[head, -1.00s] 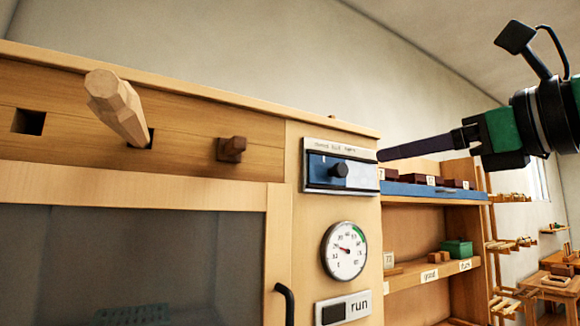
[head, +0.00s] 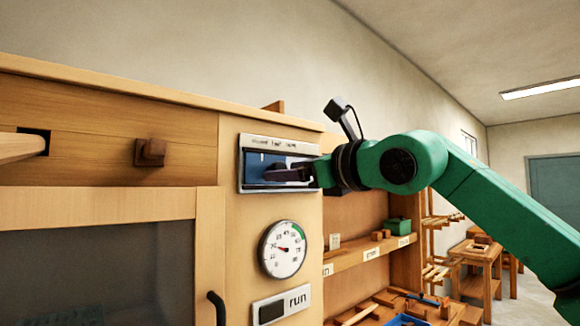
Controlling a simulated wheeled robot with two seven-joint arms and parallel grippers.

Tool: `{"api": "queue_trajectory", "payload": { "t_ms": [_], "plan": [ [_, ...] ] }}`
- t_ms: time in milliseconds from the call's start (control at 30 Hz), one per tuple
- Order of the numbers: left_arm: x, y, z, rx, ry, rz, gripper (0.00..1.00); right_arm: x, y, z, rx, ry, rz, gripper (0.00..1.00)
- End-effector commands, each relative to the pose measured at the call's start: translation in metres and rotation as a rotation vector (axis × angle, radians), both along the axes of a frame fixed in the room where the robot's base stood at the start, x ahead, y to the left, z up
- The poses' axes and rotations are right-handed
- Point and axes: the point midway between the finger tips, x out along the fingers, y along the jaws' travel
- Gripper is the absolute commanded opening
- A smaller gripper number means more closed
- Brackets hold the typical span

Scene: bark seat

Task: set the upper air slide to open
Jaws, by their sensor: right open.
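The upper air slide (head: 257,161) is a blue panel in a pale metal frame, high on the wooden cabinet front. Small lettering runs along the top of its frame, too small to read surely here. My right gripper (head: 282,173) is in front of the panel, its dark fingers pointing left across it. The fingers cover the slide's dark knob, so I cannot see the knob's position or whether the fingers touch it. The right gripper is open. My left gripper is not in view.
A wooden peg (head: 150,152) and a pale wooden handle (head: 18,147) stick out at left. A black door handle (head: 217,307) is lower down. Shelves stand to the right.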

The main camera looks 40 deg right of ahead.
Motion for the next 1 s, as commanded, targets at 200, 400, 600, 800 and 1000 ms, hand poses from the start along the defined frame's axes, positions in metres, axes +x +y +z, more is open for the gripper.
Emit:
{"api": "queue_trajectory", "payload": {
  "t_ms": [200,400,600,800,1000],
  "plan": [
    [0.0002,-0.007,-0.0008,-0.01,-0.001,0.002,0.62,-0.0005,0.0,0.0001,0.0,0.0,0.0,0.03],
    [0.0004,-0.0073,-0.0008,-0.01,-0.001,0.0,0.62,-0.0007,0.0003,0.0004,0.0,-0.001,0.0,0.0],
    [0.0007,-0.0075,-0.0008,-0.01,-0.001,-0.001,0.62,-0.0008,0.0001,0.0007,0.001,-0.002,0.001,0.0],
    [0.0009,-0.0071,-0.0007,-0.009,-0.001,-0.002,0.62,-0.0008,0.0001,0.0009,0.001,-0.002,0.001,0.0],
    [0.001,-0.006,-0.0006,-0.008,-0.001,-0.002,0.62,-0.0009,0.0,0.0012,0.001,-0.003,0.0,0.0]
  ]
}}
